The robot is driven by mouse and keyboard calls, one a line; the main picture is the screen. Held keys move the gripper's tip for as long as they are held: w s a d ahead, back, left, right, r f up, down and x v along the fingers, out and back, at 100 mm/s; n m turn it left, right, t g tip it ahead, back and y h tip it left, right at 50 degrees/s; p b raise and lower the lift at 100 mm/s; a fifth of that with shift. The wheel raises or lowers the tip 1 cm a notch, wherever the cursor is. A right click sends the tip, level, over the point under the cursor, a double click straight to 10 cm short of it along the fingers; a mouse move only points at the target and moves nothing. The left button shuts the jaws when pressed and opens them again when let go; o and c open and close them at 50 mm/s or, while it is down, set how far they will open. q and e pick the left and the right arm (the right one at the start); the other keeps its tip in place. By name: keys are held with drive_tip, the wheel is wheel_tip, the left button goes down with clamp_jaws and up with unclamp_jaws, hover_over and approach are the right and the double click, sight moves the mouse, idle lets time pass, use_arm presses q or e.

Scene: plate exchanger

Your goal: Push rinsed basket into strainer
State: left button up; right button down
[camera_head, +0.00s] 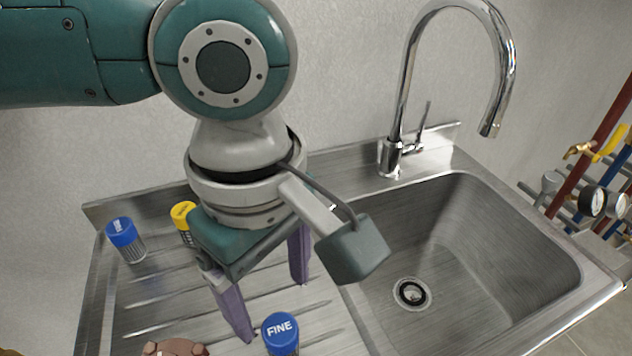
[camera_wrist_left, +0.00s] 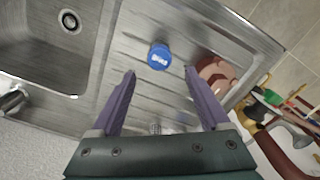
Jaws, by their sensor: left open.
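My left gripper (camera_head: 271,308) points down over the ribbed drainboard, its purple fingers apart and nothing held between them. A basket with a blue cap marked FINE (camera_head: 281,330) stands just beyond the fingertips. In the left wrist view this blue cap (camera_wrist_left: 159,57) lies ahead of the gap between the fingers (camera_wrist_left: 160,74). A second blue-capped mesh basket (camera_head: 122,234) stands at the back left of the drainboard. A reddish-brown body (camera_wrist_left: 218,74), possibly the strainer, is cut off by the bottom edge in the head view (camera_head: 175,348).
The empty sink bowl (camera_head: 470,255) with its drain (camera_head: 411,292) lies right of the drainboard. A tall chrome faucet (camera_head: 393,150) stands behind it. Pipes with gauges (camera_head: 592,202) and a yellow-handled valve (camera_head: 608,143) are at the far right.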

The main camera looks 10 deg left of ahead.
sight(280, 328)
use_arm(q)
wheel_tip(280, 328, down, 4)
drive_tip(key=b, duration=0.4)
drive_tip(key=shift+f, duration=0.4)
drive_tip(key=shift+f+b, duration=0.3)
drive_tip(key=shift+f, duration=1.1)
clamp_jaws()
drive_tip(key=shift+r, duration=0.1)
